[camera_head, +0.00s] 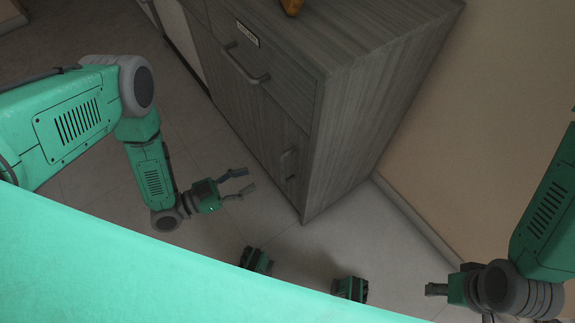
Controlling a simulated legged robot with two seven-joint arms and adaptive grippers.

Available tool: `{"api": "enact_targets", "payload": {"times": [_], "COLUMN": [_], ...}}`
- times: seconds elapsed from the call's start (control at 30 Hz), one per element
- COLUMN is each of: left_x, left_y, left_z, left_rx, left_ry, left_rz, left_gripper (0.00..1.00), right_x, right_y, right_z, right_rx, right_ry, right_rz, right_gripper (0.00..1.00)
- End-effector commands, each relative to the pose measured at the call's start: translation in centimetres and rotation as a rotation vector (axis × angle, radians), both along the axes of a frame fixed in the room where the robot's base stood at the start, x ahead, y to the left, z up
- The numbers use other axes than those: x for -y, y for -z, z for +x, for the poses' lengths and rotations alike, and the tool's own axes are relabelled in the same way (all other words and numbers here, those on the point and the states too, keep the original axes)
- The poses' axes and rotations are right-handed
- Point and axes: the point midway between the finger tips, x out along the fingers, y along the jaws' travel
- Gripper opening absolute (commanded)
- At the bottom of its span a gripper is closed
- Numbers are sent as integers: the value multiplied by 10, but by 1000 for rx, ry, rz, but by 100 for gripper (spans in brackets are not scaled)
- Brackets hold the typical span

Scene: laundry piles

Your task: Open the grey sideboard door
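The grey wood-grained sideboard (365,100) stands at top centre. Its lower front door (268,130) looks closed, with a small dark vertical handle (286,165) near the corner edge. Above the door is a drawer (272,55) with a bar handle (243,65) and a small label. My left gripper (246,183) is open and empty, in front of the door and to the left of its handle, apart from it. My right gripper (430,289) is at the lower right, far from the door; its fingers are too small and edge-on to tell their state.
A beige wall (480,130) with a pale baseboard (415,218) runs along the right. An orange-brown object (291,6) sits on top of the sideboard at the picture's edge. Tiled floor (215,235) in front of the sideboard is clear. My green body hides the bottom left.

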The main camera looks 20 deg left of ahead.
Motion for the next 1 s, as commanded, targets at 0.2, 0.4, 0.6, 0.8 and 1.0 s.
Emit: {"api": "enact_targets", "payload": {"times": [0.2,0.4,0.6,0.8,1.0], "left_x": [37,65,79,83,82], "left_y": [2,2,1,1,1], "left_z": [32,56,69,71,71], "left_rx": [1,-1,-1,-2,-2], "left_ry": [1,1,-1,-1,-1], "left_rz": [-3,-2,-1,-1,-1], "left_gripper": [32,32,32,32,14], "right_x": [0,0,0,0,0], "right_y": [14,23,28,28,28], "right_z": [0,0,0,0,0], "right_rx": [0,-1,-1,-1,-1], "right_ry": [0,0,0,0,0], "right_rz": [0,0,0,0,0], "right_gripper": [40,40,40,40,40]}}
